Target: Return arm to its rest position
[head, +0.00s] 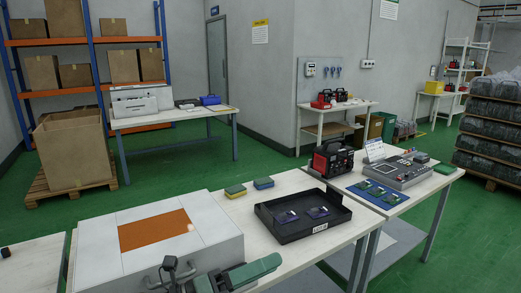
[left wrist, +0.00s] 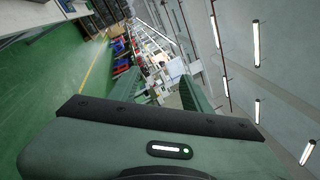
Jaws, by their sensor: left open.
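My left gripper (head: 252,272) is at the bottom of the head view, in front of the white box's lower right corner. One long green finger points to the right, over the front of the white table. In the left wrist view, my left gripper (left wrist: 158,80) has its two green fingers spread apart with nothing held between them. The wrist is tilted, so that view looks along the room toward far shelves and ceiling lights. My right gripper is in neither view.
The white box (head: 90,253) with an orange panel stands close by on the table (head: 262,228). A black tray (head: 290,228) holds two dark items. Two sponge-like blocks (head: 235,191) lie behind it. A black-and-red device (head: 331,159) and a grey panel unit (head: 395,172) stand farther right.

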